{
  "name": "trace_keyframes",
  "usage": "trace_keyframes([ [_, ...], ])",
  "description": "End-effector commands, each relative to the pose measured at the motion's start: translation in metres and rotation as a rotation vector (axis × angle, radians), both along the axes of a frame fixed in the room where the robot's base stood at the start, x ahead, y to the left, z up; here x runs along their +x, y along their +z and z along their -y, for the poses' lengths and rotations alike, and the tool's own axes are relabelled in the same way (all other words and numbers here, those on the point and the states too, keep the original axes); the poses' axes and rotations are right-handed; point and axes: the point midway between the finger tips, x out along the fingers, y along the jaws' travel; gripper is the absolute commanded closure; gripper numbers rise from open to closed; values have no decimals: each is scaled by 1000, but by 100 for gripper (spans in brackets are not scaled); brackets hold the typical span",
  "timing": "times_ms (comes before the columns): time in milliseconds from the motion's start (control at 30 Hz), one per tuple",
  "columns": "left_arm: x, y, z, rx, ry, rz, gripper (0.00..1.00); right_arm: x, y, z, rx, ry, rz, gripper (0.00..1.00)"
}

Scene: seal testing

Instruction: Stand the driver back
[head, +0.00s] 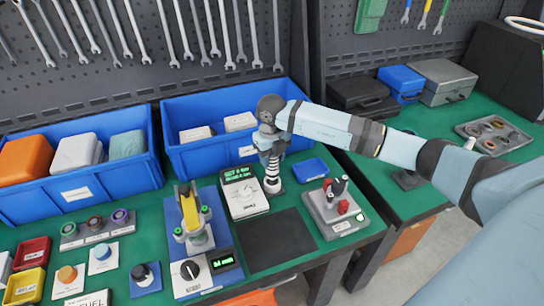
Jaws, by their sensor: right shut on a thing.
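My right gripper (272,182) points down at the middle of the bench, just right of the white meter with a green display (243,192). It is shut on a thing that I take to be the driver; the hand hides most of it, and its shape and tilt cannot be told. A grey stand (345,226) with upright black and red parts is to the right of the gripper, apart from it. My left gripper is not in view.
A dark mat (280,240) lies bare in front of the gripper. A small blue tray (309,169) is close on its right. A yellow-armed press on a blue base (207,262) stands left. Blue bins (185,160) stand behind. A second bench with cases (440,80) is at right.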

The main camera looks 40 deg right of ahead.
Motion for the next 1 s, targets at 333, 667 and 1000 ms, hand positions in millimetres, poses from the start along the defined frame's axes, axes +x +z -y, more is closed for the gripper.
trace_keyframes([
  [333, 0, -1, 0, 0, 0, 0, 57, 1, 0, 1, 0, -1, 2, 87],
  [667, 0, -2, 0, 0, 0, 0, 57, 1, -1, 1, 0, -1, 2, 87],
  [1000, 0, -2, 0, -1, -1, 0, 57, 0, -2, 0, 0, 0, 1, 29],
])
